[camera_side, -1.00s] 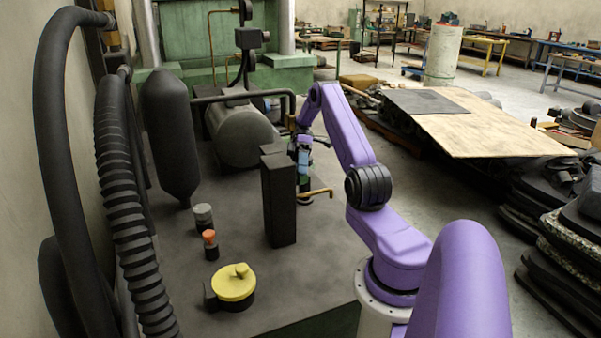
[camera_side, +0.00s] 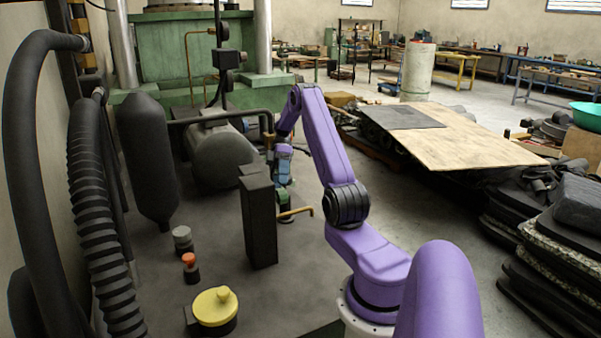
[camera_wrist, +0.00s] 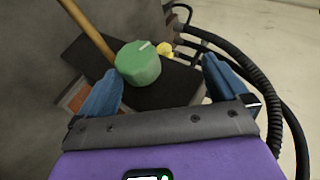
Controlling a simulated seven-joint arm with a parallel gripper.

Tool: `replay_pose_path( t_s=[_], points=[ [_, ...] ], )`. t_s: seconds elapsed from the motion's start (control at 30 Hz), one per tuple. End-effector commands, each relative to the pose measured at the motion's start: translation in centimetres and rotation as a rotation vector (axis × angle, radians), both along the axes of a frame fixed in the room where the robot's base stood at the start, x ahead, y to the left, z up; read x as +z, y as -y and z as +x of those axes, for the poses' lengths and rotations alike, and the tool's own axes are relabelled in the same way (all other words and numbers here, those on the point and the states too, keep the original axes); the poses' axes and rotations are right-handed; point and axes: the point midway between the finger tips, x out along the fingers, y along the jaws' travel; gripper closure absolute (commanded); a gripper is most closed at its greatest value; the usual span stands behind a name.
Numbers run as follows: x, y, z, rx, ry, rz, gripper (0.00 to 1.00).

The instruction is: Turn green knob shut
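The green knob (camera_wrist: 138,63) shows in the wrist view as a short round cap with a white mark on its top. It sits by a dark block. My gripper (camera_wrist: 161,68) has its two blue fingers spread wide, with the knob in view between them and nearer the left finger. I cannot tell whether that finger touches it. In the side view my gripper (camera_side: 284,165) points down behind a tall black box, at the end of my purple arm.
The tall black box (camera_side: 259,220) stands close to my gripper, with a brass pipe (camera_side: 296,212) beside it. A yellow knob (camera_side: 215,306), an orange-topped button (camera_side: 189,261) and a grey-topped one (camera_side: 182,238) stand nearer the camera. A grey tank (camera_side: 222,157) lies behind.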

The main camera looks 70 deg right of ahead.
Motion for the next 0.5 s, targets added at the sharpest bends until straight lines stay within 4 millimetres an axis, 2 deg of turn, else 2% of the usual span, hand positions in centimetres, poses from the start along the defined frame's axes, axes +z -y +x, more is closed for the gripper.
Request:
replay_pose_path(
  t_s=[0.03, 0.27, 0.5],
  points=[
    [3.5, -1.6, -2.1, 0.028, -0.080, 0.135, 0.24],
    [6.3, -3.2, -4.0, 0.022, -0.085, 0.133, 0.24],
    [7.4, -5.4, -6.5, 0.018, -0.091, 0.142, 0.24]
  ],
)
